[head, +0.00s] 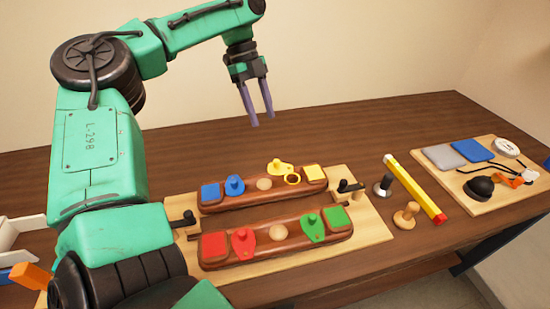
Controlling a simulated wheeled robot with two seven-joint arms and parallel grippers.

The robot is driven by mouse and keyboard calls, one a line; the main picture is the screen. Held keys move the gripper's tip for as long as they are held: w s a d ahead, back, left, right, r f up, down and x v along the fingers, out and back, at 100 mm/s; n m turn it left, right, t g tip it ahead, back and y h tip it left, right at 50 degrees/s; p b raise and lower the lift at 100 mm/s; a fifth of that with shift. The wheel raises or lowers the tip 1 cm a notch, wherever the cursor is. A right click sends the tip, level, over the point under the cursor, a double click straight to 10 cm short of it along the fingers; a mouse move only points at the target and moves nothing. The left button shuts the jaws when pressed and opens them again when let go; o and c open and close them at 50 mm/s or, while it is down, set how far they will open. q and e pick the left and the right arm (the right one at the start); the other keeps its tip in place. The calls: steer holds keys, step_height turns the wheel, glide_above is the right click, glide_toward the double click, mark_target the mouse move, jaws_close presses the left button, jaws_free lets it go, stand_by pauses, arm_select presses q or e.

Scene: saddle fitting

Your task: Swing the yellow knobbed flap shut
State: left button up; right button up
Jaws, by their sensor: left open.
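The yellow knobbed flap (279,167) sits on the rear wooden bar (265,198), right of its middle. My right gripper is not in view.
The rear bar also bears a blue square and blue knobbed flap (235,186). A front bar (275,248) carries red and green ones. The table behind is clear.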

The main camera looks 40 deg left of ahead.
mark_target(276, 160)
arm_select(q)
steer(key=x, duration=1.2)
steer(key=shift+s+d+r+p, duration=0.1)
steer(key=shift+s+p, duration=0.1)
steer(key=shift+p, duration=0.1)
steer(key=shift+s+d+f, duration=0.15)
steer(key=shift+d+f, duration=0.1)
steer(key=shift+f, duration=0.05)
